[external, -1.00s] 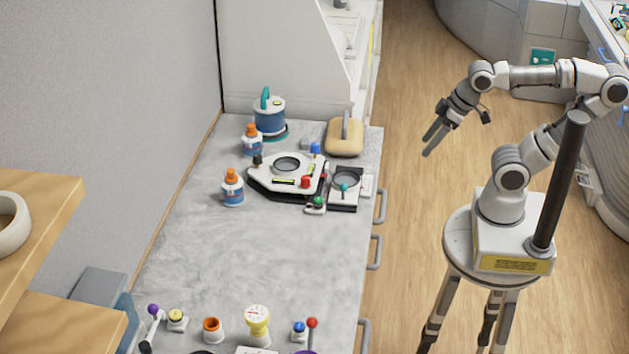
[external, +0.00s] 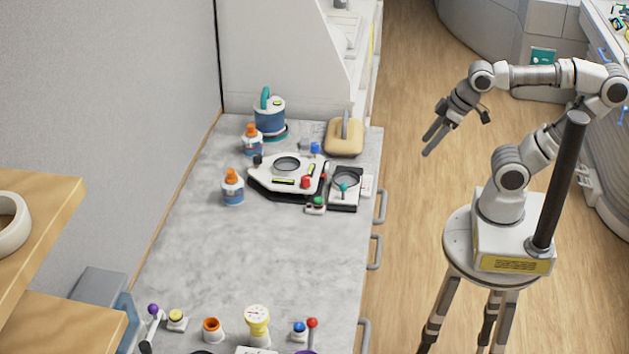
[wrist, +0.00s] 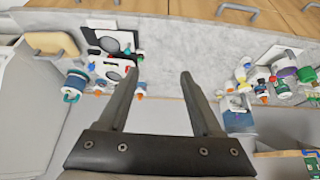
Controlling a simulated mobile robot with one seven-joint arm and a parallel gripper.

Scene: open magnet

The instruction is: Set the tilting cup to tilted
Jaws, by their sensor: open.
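I cannot tell for sure which thing is the tilting cup. A small white cup-like piece with an orange rim (external: 212,329) stands on the near part of the grey counter (external: 240,255). A blue and white round container with a teal handle (external: 269,117) stands upright at the far end. My gripper (external: 432,142) hangs over the floor to the right of the counter, apart from everything and pointing down. In the wrist view my gripper (wrist: 158,76) has its two fingers wide apart, with nothing between them.
A white device with a round dial (external: 286,163), two orange-capped bottles (external: 233,188) (external: 252,141) and a tan block with a grey handle (external: 344,138) stand on the far half. A yellow gauge (external: 257,320) and a red-knobbed lever (external: 312,324) are near. The middle counter is clear.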

